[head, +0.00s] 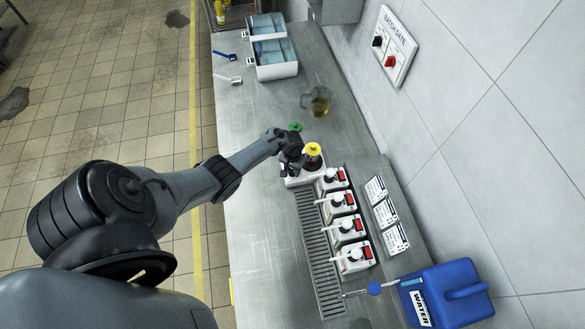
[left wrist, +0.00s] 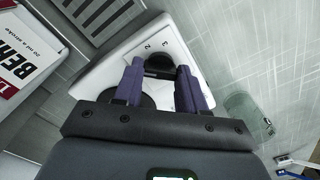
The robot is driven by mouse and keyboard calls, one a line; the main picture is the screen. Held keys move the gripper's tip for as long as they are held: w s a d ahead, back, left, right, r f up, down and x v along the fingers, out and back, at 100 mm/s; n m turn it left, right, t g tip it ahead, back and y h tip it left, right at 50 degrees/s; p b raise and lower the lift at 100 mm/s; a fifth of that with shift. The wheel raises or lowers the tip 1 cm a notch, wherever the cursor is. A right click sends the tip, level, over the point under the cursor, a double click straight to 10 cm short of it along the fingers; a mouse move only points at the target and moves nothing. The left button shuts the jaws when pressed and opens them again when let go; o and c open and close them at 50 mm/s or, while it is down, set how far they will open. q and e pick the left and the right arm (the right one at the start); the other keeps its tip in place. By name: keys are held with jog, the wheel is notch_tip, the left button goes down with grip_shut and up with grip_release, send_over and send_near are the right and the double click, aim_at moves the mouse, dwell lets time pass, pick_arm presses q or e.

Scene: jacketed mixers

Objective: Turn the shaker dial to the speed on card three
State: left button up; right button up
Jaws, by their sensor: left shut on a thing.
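The shaker (head: 300,181) is a white unit on the steel bench, partly hidden by my left gripper (head: 291,157). A yellow-topped and a green-topped item show beside the gripper. In the left wrist view, the shaker's white face (left wrist: 185,38) carries the printed numbers 2 and 3. My left gripper (left wrist: 159,72) points at this face, its purple fingers shut on the black dial (left wrist: 160,65). The dial's pointer cannot be made out. Three white cards (head: 376,189) lie in a row near the wall, their text too small to read. My right gripper is not in view.
Several white mixers (head: 341,203) with red parts line up beside a drain grate (head: 318,255). A blue water container (head: 447,294) stands at the front right. The bench's left side is mostly clear.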

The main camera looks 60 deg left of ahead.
pick_arm(q)
jog(key=m, duration=0.4)
jog(key=shift+m, duration=0.3)
jog(key=m, duration=0.4)
jog(key=shift+m, duration=0.4)
jog(key=o, duration=1.1)
jog(key=shift+c, duration=0.2)
